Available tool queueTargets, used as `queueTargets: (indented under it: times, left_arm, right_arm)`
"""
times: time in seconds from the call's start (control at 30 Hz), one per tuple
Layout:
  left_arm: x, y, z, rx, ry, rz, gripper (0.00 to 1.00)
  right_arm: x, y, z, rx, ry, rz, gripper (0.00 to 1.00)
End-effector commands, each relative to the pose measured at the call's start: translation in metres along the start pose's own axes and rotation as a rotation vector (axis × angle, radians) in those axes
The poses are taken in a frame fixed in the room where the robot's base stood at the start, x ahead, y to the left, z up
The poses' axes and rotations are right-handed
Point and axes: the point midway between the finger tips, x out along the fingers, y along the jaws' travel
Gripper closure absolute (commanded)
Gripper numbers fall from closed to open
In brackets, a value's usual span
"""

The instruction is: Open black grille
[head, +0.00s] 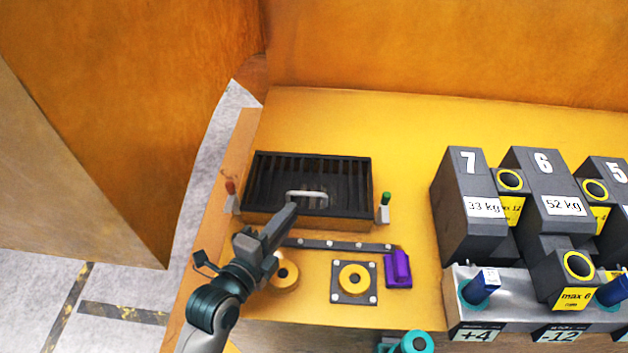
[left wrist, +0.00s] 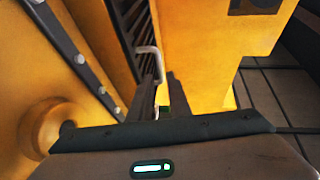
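The black grille (head: 263,182) is a slatted panel in a frame on the yellow work surface in the head view. It looks closed, lying flat in its frame. A pale bar handle (head: 307,194) stands near its front edge; the handle also shows in the left wrist view (left wrist: 151,55). My left gripper (head: 292,207) is at the handle, reaching in from below left. In the left wrist view the two fingers (left wrist: 162,92) stand a little apart, with the handle's near end showing between or just beyond them. I cannot tell whether they touch it. My right gripper is not in view.
A red-topped post (head: 230,188) and a green-topped post (head: 386,200) flank the grille. In front are a studded bar (head: 340,245), a yellow ring plate (head: 354,280) and a purple block (head: 398,267). Numbered grey castings (head: 470,190) stand right. An orange wall (head: 440,45) rises behind.

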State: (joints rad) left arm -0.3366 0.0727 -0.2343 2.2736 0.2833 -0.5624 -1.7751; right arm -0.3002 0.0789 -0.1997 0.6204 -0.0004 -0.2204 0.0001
Motion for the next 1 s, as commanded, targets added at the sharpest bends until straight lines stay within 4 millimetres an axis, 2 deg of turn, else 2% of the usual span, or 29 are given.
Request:
queueTargets:
  times: [0.3,0.6,0.8,1.0]
  left_arm:
    - [0.058,-0.004,0.0,-0.002,-0.001,-0.001,0.83]
    - [0.106,-0.004,-0.001,-0.002,0.001,-0.001,0.83]
    - [0.124,-0.002,0.0,-0.001,0.0,0.0,0.83]
    - [0.13,-0.001,0.0,-0.001,0.001,-0.001,0.83]
  right_arm:
    - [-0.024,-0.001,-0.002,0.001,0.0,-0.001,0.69]
    - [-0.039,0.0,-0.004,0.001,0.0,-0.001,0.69]
    - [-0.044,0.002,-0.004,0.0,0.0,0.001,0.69]
    - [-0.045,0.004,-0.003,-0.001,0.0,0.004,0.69]
